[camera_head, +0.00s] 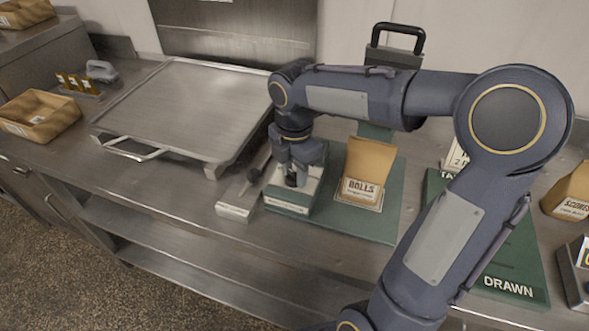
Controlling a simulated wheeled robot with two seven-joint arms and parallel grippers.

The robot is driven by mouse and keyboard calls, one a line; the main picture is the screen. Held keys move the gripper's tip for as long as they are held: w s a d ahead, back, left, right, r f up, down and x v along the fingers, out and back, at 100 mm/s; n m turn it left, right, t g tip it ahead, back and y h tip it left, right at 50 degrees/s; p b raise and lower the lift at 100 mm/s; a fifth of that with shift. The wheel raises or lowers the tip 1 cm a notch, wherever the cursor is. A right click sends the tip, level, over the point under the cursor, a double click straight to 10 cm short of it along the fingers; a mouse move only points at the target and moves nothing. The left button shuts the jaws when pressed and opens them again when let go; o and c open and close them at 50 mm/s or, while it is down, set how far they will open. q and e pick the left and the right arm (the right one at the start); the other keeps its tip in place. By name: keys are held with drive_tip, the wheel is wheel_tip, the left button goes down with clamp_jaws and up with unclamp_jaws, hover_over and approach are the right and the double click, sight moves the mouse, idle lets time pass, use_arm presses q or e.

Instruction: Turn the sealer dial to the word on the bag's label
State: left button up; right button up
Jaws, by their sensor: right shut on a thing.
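The brown paper bag (370,163) stands upright with its top folded, and its label reads "ROLLS". The sealer (290,208) is a green box with a pale top, left of the bag. My right gripper (292,178) points down over the sealer's top and is shut on the small dark dial (291,181). The fingers hide most of the dial, so I cannot tell which word it points to. My left gripper is not in view.
The bag and sealer stand on a green mat (383,222). A large metal tray (190,105) lies to the left. A green board marked "DRAWN" (520,262) lies to the right. Another bag (572,195) stands at the right edge. A paper tray (38,115) sits far left.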

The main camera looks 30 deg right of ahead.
drive_tip(key=m+p, duration=0.1)
drive_tip(key=m, duration=0.4)
drive_tip(key=shift+r, duration=0.1)
drive_tip(key=m, duration=0.6)
drive_tip(key=shift+m+p, duration=0.35)
drive_tip(key=shift+m, duration=0.05)
drive_tip(key=m, duration=0.6)
drive_tip(key=shift+s+a, duration=0.1)
drive_tip(key=m, duration=0.6)
drive_tip(key=shift+p, duration=0.3)
drive_tip(key=o, duration=1)
drive_tip(key=shift+c, duration=0.2)
